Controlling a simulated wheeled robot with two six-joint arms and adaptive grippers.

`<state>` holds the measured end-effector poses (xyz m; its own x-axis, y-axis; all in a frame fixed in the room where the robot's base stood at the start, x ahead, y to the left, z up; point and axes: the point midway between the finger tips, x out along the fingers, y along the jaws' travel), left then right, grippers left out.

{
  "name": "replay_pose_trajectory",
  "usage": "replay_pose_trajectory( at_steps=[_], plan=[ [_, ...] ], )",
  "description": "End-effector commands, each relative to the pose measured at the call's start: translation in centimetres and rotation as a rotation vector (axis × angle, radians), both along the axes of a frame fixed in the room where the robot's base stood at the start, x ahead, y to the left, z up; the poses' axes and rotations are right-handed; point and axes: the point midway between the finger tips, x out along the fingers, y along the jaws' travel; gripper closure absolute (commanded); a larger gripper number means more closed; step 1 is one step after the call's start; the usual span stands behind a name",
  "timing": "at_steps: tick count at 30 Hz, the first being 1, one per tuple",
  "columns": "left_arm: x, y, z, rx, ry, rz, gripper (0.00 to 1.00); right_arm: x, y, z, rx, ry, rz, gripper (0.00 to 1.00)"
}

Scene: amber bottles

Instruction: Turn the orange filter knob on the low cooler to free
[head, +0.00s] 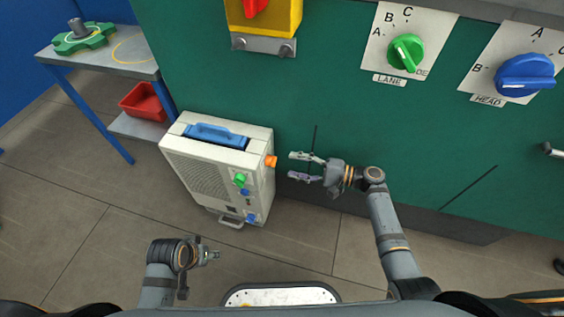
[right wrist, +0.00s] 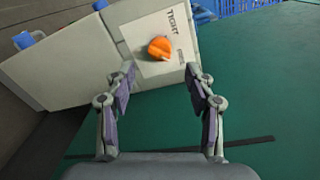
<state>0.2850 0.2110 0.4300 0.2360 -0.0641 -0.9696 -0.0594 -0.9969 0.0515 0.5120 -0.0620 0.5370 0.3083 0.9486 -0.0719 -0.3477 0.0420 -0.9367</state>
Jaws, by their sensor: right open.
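The low cooler (head: 216,165) is a pale box on the floor in front of the green wall. The orange filter knob (head: 271,161) sticks out of its right side. In the right wrist view the orange knob (right wrist: 160,48) sits on a white plate marked "TIGHT" and a second word too small to read surely. My right gripper (head: 299,167) is open and empty, right of the knob and apart from it. In the right wrist view its fingers (right wrist: 161,75) stand either side, short of the knob. My left gripper (head: 212,255) is low in front of the cooler, its jaw state unclear.
The cooler has a blue handle (head: 216,134) on top and green (head: 240,180) and blue knobs on its front. A table (head: 115,66) with a green gear and a red bin (head: 143,101) stand at the left. The green wall cabinet (head: 350,110) is close behind my right gripper.

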Motion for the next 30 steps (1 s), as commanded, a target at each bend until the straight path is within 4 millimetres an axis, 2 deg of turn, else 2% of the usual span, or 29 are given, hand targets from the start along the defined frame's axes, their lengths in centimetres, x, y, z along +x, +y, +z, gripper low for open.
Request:
replay_pose_trajectory(
  at_steps=[3, 9, 26, 29, 30],
  plan=[
    [0.0, 0.0, 0.0, 0.0, 0.0, 0.0, 0.6, -0.9, -2.7, 0.1, -0.005, 0.001, 0.001, 0.45],
    [0.0, 0.0, 0.0, 0.0, 0.001, 0.0, 0.6, -1.7, -5.2, 0.4, -0.001, -0.001, 0.0, 0.45],
    [0.0, 0.0, 0.0, 0.0, 0.001, 0.0, 0.6, -1.8, -5.6, 0.4, 0.001, -0.001, 0.001, 0.45],
    [0.0, 0.0, 0.0, 0.0, 0.0, 0.0, 0.6, -2.6, -5.1, -0.4, -0.037, -0.007, 0.015, 0.45],
    [0.0, 0.0, 0.0, 0.0, 0.0, 0.0, 0.6, -3.6, -4.6, -1.3, -0.084, -0.014, 0.033, 0.45]
  ],
)
